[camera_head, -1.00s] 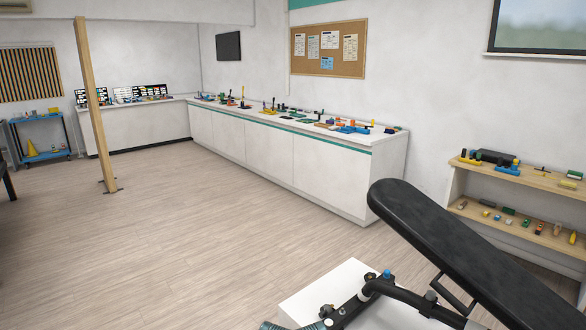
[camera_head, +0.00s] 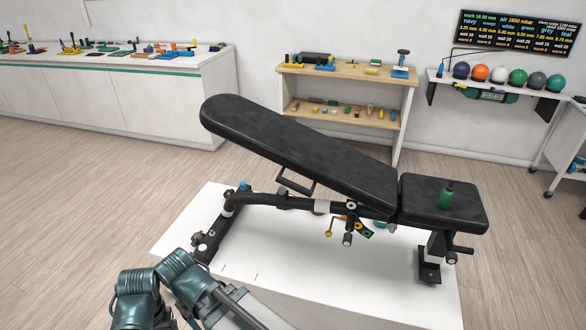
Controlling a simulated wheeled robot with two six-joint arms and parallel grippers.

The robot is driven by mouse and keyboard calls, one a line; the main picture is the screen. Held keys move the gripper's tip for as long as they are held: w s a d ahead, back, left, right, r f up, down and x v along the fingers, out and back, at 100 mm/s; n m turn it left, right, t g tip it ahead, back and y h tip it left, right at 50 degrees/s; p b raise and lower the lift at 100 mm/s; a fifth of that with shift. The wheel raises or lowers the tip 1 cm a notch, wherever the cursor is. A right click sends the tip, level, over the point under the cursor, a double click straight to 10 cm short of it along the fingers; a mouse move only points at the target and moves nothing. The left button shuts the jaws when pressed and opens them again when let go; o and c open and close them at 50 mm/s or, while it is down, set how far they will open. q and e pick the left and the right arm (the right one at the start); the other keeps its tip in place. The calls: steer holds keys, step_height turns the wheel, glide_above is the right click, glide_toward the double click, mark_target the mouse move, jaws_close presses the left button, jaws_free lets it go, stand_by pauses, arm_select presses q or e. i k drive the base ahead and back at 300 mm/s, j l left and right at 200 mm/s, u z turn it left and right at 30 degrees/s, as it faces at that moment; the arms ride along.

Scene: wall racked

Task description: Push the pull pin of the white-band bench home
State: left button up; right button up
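The black adjustable bench (camera_head: 300,150) stands on a low white platform with its backrest raised to the left and its seat flat at the right. A white band (camera_head: 322,206) wraps its frame tube. A black-knobbed pin (camera_head: 347,239) hangs below the frame near the hinge, with a yellow-handled part (camera_head: 330,228) beside it. I cannot tell which is the pull pin or how far either is in. Teal links of my arm show at the bottom left, in front of the platform. Neither gripper can be made out.
The white platform (camera_head: 390,290) has bare room in front of the bench. Behind are a wooden shelf (camera_head: 345,90) with small parts and a wall shelf (camera_head: 500,86) with coloured balls. Wood floor is clear at left.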

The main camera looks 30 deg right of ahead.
mark_target(347, 237)
steer(key=z, duration=1.65)
